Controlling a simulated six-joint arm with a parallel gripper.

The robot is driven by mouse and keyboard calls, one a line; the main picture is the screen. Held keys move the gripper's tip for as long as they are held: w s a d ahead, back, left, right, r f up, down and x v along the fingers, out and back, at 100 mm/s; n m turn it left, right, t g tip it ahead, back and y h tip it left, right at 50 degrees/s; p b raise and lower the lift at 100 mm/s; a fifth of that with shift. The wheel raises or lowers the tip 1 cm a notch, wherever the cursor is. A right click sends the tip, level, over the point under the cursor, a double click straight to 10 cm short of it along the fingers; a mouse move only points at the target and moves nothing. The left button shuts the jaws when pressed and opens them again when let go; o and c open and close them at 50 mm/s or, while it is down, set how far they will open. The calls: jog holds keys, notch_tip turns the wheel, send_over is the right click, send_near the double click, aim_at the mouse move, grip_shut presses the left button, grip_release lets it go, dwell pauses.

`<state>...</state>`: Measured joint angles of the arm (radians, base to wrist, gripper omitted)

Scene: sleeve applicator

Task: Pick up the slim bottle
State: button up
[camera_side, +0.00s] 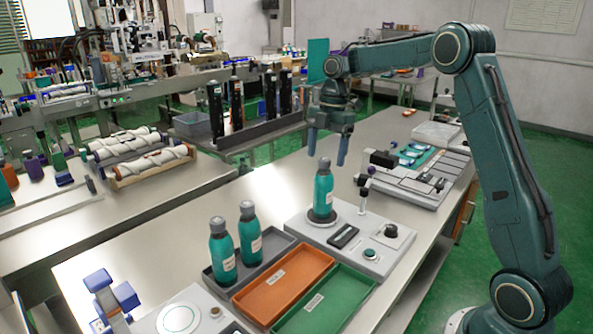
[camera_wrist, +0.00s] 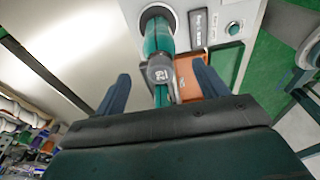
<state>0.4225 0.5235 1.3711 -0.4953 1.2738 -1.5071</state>
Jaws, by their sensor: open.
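A slim teal bottle (camera_side: 323,188) with a grey cap stands upright in the round seat of the white applicator unit (camera_side: 301,225). My gripper (camera_side: 327,150) is above it, fingers pointing down and apart, with nothing between them. The bottle's cap is just below fingertip level in the side view. In the wrist view the bottle (camera_wrist: 158,40) shows between the spread fingers of my gripper (camera_wrist: 162,70), cap towards me. Two similar teal bottles, one on the left (camera_side: 221,250) and one on the right (camera_side: 250,233), stand in a dark grey tray (camera_side: 284,241).
An orange tray (camera_side: 284,284) and a green tray (camera_side: 325,303) lie in front of the applicator. A small post (camera_side: 364,196) stands close right of the bottle. A grey fixture (camera_side: 415,183) is behind it. The bench to the left is largely bare.

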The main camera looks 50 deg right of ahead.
aim_at(324, 172)
jog(key=shift+f, duration=0.55)
jog(key=shift+f, duration=0.1)
jog(key=shift+a+f, duration=0.25)
jog(key=shift+f, duration=0.95)
jog(key=shift+a+f, duration=0.2)
jog(key=shift+f, duration=1)
jog(key=shift+c, duration=0.2)
grip_shut()
jog(key=shift+r, duration=0.1)
